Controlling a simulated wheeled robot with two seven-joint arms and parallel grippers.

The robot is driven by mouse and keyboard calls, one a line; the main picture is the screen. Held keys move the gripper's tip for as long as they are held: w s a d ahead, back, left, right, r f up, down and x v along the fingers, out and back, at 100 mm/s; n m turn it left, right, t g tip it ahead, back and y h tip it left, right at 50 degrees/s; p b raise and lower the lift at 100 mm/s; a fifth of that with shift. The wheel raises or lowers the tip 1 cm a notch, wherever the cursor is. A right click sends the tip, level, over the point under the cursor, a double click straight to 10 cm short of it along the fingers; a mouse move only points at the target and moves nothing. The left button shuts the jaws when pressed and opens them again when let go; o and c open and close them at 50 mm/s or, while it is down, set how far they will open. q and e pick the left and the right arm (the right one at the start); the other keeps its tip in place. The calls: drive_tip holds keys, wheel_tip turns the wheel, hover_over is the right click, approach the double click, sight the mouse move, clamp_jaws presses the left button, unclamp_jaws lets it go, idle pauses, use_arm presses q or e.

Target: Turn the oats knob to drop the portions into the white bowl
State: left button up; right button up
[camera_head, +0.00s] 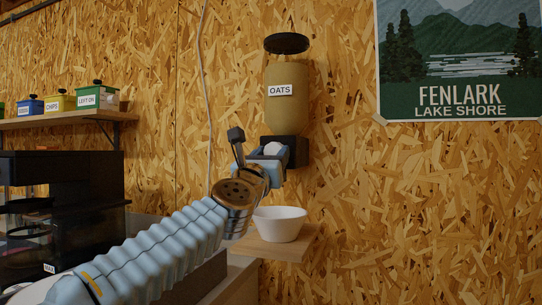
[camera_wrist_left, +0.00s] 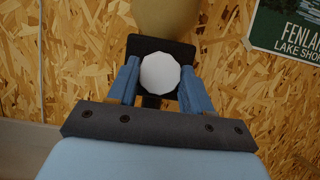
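The oats dispenser (camera_head: 289,108) hangs on the wall, with a tan container, a dark lid and an OATS label. Its pale faceted knob (camera_head: 272,148) sits at the front of the dark base and also shows in the left wrist view (camera_wrist_left: 160,73). My left gripper (camera_head: 274,158) is at the knob. In the left wrist view its two blue fingers (camera_wrist_left: 160,80) lie on either side of the knob and appear to touch it. The white bowl (camera_head: 279,225) stands upright below the dispenser; its inside is barely visible. My right gripper is out of view.
The bowl stands on a small wooden shelf (camera_head: 290,250). A Fenlark poster (camera_head: 460,60) hangs at the upper right.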

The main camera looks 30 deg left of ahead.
use_arm(q)
drive_tip(key=c, duration=0.4)
